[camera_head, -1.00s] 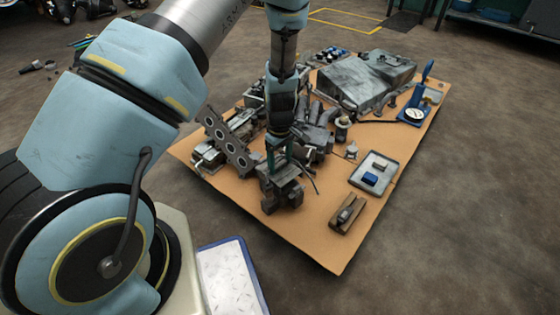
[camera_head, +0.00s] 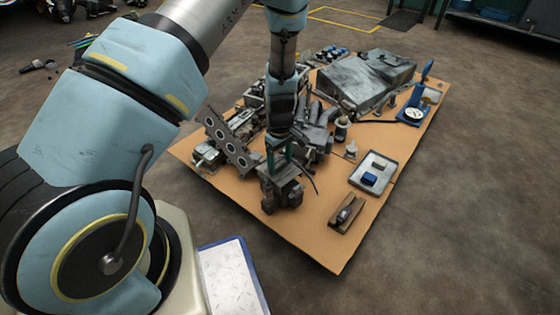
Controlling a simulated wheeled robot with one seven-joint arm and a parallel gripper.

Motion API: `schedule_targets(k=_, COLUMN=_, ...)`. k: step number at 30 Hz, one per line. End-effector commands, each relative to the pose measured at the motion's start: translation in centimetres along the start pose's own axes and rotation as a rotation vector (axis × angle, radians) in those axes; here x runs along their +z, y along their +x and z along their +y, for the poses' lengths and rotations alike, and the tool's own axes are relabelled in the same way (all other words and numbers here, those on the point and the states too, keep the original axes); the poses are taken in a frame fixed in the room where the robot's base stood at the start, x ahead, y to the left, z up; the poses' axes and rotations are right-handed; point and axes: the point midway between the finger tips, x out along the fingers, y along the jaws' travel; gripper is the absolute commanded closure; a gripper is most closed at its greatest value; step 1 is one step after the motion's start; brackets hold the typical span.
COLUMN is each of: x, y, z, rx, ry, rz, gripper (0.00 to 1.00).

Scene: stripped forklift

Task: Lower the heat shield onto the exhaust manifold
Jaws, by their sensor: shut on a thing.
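My gripper (camera_head: 279,157) points straight down over the front-left part of the tan board (camera_head: 310,235). Its teal fingers are shut on the top of a dark grey part (camera_head: 283,181), which I take to be the heat shield. Dark, blocky metal shows directly below it, low over the board. I cannot tell the exhaust manifold apart from this metal, nor whether the two touch. My wrist and fingers hide part of the area behind.
A plate with round holes (camera_head: 228,142) leans left of my gripper. Engine parts (camera_head: 315,132) crowd behind it. A large grey cover (camera_head: 366,80) lies at the back. A tray with a blue block (camera_head: 372,175) and a brown holder (camera_head: 346,214) sit right. The front board is clear.

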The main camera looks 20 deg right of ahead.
Motion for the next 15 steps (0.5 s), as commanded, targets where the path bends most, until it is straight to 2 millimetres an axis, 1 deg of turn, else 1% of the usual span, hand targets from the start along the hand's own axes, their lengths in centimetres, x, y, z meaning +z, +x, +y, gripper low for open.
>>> schedule_targets(k=7, x=0.0, y=0.1, z=0.0, rx=0.000, ry=0.000, rz=0.000, gripper=0.96)
schedule_targets(k=15, x=0.0, y=1.1, z=0.0, rx=0.000, ry=0.000, rz=0.000, gripper=0.96)
